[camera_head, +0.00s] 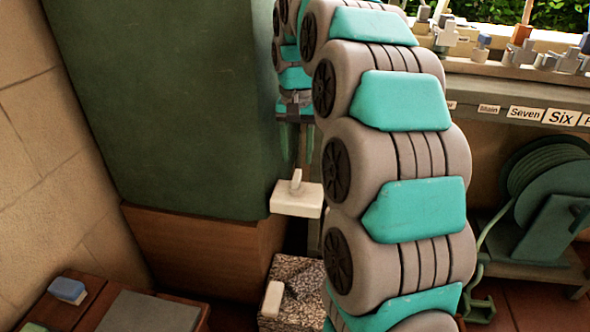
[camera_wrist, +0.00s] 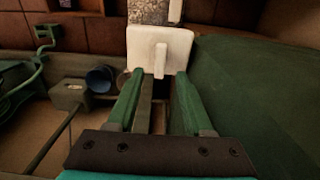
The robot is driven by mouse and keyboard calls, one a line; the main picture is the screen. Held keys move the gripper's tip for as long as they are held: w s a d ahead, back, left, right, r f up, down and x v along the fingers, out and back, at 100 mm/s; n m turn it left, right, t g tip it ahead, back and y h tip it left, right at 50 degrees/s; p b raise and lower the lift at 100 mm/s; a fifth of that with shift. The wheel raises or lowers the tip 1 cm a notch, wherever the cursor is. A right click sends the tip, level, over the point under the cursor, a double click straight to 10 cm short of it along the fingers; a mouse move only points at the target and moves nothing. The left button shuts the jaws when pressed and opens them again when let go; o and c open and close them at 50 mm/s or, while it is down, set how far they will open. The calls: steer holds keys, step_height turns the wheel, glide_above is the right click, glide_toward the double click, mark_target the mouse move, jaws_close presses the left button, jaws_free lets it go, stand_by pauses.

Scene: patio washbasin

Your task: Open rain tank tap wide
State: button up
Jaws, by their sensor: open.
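The rain tank (camera_head: 170,100) is a large dark green body on a wooden base in the head view; its green side (camera_wrist: 260,90) fills the right of the wrist view. The tap is a white block (camera_head: 297,204) with a small raised lever (camera_head: 296,181) at the tank's lower right edge. In the wrist view the tap block (camera_wrist: 141,45) and its lever (camera_wrist: 160,60) lie just beyond my fingertips. My gripper (camera_wrist: 160,76) is open, its two green fingers either side of the lever's line, with no contact visible. In the head view my arm partly hides it.
A speckled stone block (camera_head: 290,280) with a white piece (camera_head: 272,299) stands below the tap. A hose reel (camera_head: 545,200) is at the right under a shelf with labels. A blue-topped block (camera_head: 68,290) sits at the lower left. A blue cup (camera_wrist: 100,78) lies left of my fingers.

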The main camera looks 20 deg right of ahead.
mark_target(297, 175)
step_height(297, 175, down, 5)
steer(key=shift+f, duration=0.2)
jaws_close()
stand_by(0.4)
